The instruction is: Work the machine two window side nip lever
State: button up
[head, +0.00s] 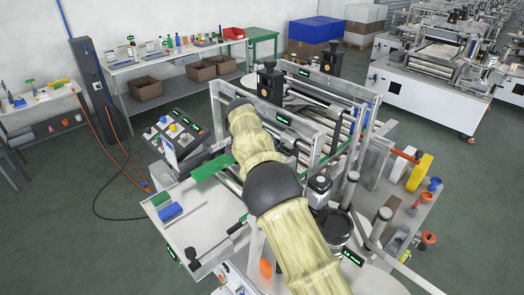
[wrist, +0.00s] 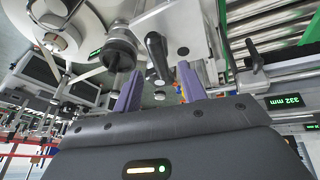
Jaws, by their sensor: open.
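My gripper (wrist: 160,74) is open in the wrist view, with its two purple fingers apart. A black rounded lever handle (wrist: 157,52) shows just beyond and between the fingertips, and nothing is gripped. I cannot tell whether the handle touches a finger. It looks like the nip lever, but no label confirms this. The machine (head: 300,115) with its rollers and metal frame fills the middle of the head view. My yellow-sleeved arm covers much of it, and my gripper is hidden there.
A black ribbed knob (wrist: 120,45) sits close left of the fingers in the wrist view. Rollers (wrist: 270,25) lie to the right. In the head view, a control panel (head: 175,130) stands left of the machine. Open floor (head: 60,220) lies at the left.

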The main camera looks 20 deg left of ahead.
jog(key=p+v, duration=0.1)
jog(key=v, duration=0.7)
jog(key=shift+r, duration=0.35)
jog(key=d+f+n+g+y+b, duration=0.1)
jog(key=d+f+n+y+b, duration=0.15)
jog(key=d, duration=0.95)
jog(key=d+f+n+y+b, duration=0.1)
jog(key=d+f+b, duration=0.25)
jog(key=d, duration=0.75)
jog(key=s+d+f+n+b, duration=0.1)
jog(key=s+d+f, duration=0.3)
jog(key=s, duration=0.4)
jog(key=s+d+f+n+t+b, duration=0.1)
jog(key=s+d+f, duration=0.3)
jog(key=s, duration=0.5)
jog(key=s+d+f+n+b, duration=0.3)
jog(key=s+f, duration=0.3)
jog(key=s, duration=0.3)
jog(key=shift+d+y+b, duration=0.35)
jog(key=shift+d+y, duration=0.1)
jog(key=shift+d, duration=0.35)
jog(key=shift+w+f, duration=0.1)
jog(key=shift+c, duration=0.5)
